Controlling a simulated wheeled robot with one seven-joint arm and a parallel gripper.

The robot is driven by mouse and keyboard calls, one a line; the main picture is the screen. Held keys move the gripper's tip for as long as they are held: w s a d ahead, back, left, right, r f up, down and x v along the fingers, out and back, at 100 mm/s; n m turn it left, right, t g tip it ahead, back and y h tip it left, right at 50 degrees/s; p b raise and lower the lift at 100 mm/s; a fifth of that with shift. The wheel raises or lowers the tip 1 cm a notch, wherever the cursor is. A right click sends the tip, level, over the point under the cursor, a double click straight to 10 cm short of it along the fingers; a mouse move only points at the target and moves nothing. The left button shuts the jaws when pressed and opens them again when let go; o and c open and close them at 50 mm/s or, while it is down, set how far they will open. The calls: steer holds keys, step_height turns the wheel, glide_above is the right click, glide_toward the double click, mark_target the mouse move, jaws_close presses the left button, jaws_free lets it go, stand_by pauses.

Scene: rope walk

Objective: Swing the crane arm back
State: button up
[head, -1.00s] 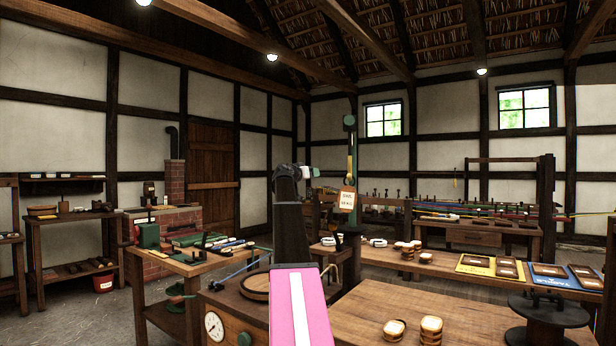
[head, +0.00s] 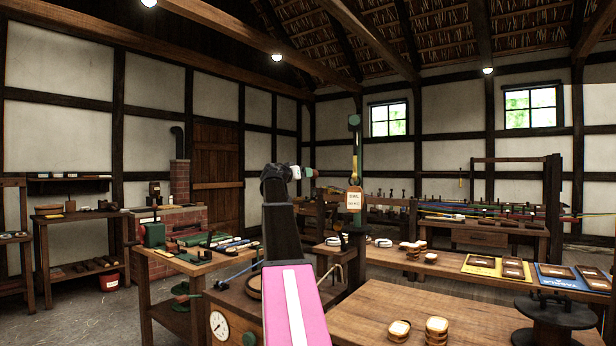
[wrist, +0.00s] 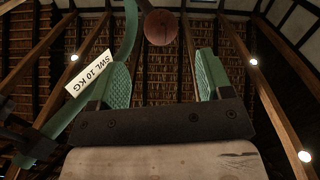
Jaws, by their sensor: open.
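The crane is green. In the head view its upright part (head: 354,150) stands just right of my gripper and carries a pale tag reading SWL 10 KG (head: 354,200). In the wrist view a green curved bar (wrist: 131,28) runs along the left side, with the same tag (wrist: 89,76) beside it. A round reddish-brown knob (wrist: 161,27) shows beyond the gap between my fingers. My gripper (wrist: 162,78) is open, with nothing visible between its green ridged pads. In the head view my gripper (head: 311,172) points right toward the crane; whether it touches cannot be told.
A bench with a gauge (head: 218,324) stands below my arm. A tool table (head: 190,262) stands left. Open floor (head: 80,315) shows at front left.

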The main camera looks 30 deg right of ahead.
steer(key=shift+v, duration=0.85)
steer(key=shift+c, duration=0.4)
steer(key=shift+s, duration=0.1)
steer(key=c, duration=0.5)
steer(key=shift+s+g, duration=0.3)
steer(key=c, duration=0.5)
steer(key=s+a+m+g, duration=0.1)
steer(key=s+m+g, duration=0.1)
steer(key=s, duration=0.1)
steer(key=s+r+m+g, duration=0.1)
steer(key=s+m+g, duration=0.1)
steer(key=s, duration=0.1)
steer(key=s+a+m+g, duration=0.1)
steer(key=s+m+g, duration=0.1)
steer(key=s+g, duration=0.1)
steer(key=shift+a+r, duration=0.3)
steer(key=shift+a, duration=0.05)
jaws_close()
steer(key=s+a+r+m+g+y, duration=0.1)
steer(key=s+a+m+g+y, duration=0.2)
steer(key=s+a+m+g, duration=0.5)
steer(key=s+d+f, duration=0.1)
steer(key=s+d, duration=0.3)
steer(key=d, duration=0.2)
steer(key=s+d+f+n, duration=0.1)
steer(key=s+d, duration=0.3)
steer(key=d, duration=0.3)
steer(key=shift+s+d+f+t, duration=0.15)
steer(key=shift+s+d+t, duration=0.15)
steer(key=shift+s+t, duration=0.1)
